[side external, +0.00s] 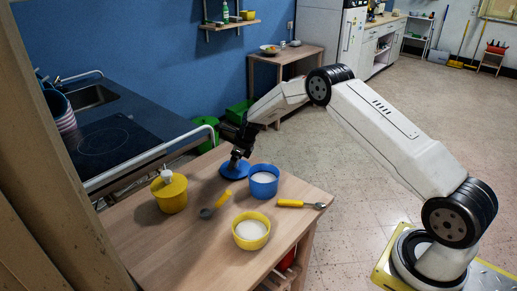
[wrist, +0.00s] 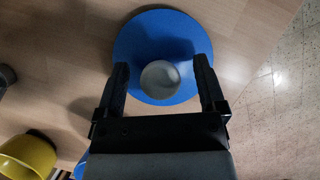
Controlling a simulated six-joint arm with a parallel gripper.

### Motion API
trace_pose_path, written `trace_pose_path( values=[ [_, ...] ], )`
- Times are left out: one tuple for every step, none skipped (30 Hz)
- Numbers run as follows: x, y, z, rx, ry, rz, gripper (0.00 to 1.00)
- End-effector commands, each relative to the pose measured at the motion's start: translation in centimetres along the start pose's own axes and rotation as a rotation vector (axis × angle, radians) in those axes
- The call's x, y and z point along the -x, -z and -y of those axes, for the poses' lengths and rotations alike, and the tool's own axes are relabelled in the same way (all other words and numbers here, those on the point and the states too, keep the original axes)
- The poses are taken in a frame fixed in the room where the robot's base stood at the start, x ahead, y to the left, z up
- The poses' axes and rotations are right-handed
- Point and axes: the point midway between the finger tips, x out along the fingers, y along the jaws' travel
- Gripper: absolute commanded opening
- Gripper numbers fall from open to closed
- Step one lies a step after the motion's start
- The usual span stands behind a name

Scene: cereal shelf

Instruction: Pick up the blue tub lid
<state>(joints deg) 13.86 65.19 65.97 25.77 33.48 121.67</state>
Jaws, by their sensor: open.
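The blue tub lid (side external: 235,170) is a round blue disc lying on the wooden table near its far edge. In the wrist view the lid (wrist: 190,83) shows from above, with a round grey knob (wrist: 160,79) at its middle. My gripper (side external: 238,158) points down over the lid. In the wrist view my gripper (wrist: 160,77) is open, with one finger on each side of the knob and a gap to both. Whether the fingertips touch the lid cannot be told.
A blue tub (side external: 264,182) with white contents stands close right of the lid. A yellow tub (side external: 251,231), a lidded yellow tub (side external: 170,192) and two yellow-handled utensils (side external: 290,203) (side external: 215,204) are also on the wooden table (side external: 180,245). The table's front left is clear.

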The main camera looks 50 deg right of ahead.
Motion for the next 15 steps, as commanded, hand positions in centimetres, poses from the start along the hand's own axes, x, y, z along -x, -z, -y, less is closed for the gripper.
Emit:
trace_pose_path(
  values=[
    [0.01,0.00,0.01,0.000,0.000,0.000,0.89],
    [0.02,0.00,0.01,0.000,0.000,0.000,0.89],
    [0.02,0.01,0.01,0.000,0.000,0.000,0.89],
    [0.02,0.01,0.01,0.000,0.000,0.000,0.89],
    [0.02,0.01,0.01,0.000,0.000,0.000,0.89],
    [0.03,0.01,0.01,0.000,0.000,0.000,0.89],
    [0.03,0.01,0.01,0.000,0.000,0.000,0.89],
    [0.03,0.01,0.01,0.000,0.000,0.000,0.86],
    [0.03,0.01,0.02,0.000,0.000,0.000,0.74],
    [0.03,0.01,0.02,0.000,0.000,0.000,0.64],
    [0.04,0.01,0.02,0.000,0.000,0.000,0.54],
    [0.04,0.01,0.02,0.000,0.000,0.000,0.42],
    [0.04,0.01,0.02,0.000,0.000,0.000,0.32],
    [0.04,0.01,0.02,0.000,0.000,0.000,0.23],
    [0.04,0.01,0.02,0.000,0.000,0.000,0.10]
  ],
)
